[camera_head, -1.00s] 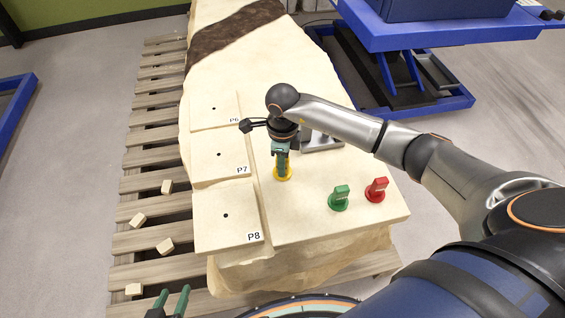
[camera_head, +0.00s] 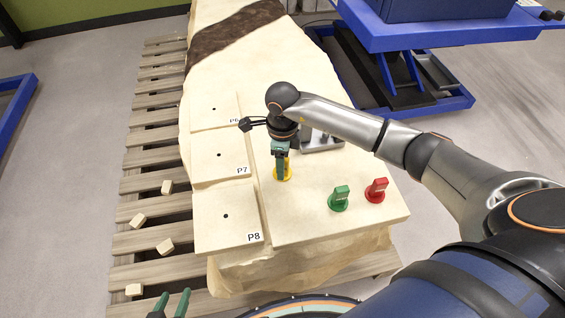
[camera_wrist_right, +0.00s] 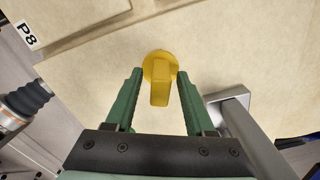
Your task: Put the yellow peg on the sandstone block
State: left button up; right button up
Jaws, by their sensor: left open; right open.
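The yellow peg (camera_head: 287,172) stands on the sandstone block (camera_head: 300,225), to the right of the panel marked P7. In the head view my right gripper (camera_head: 280,178) is right at the peg and partly hides it. In the right wrist view the yellow peg (camera_wrist_right: 160,80) lies between the two green fingers of my right gripper (camera_wrist_right: 158,78), with a gap on each side. The right gripper is open. My left gripper (camera_head: 170,302) shows only its green fingertips at the bottom left edge, open and empty, apart from the block.
A green peg (camera_head: 339,198) and a red peg (camera_head: 376,190) stand on the block to the right. A grey metal piece (camera_head: 320,141) is behind my right gripper. Panels P6, P7 and P8 (camera_head: 225,215) line the left side. Small chips lie on the pallet slats (camera_head: 150,185).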

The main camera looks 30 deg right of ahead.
notch_tip(320, 180, up, 12)
jog(key=shift+f+p, duration=0.2)
jog(key=shift+p, duration=0.2)
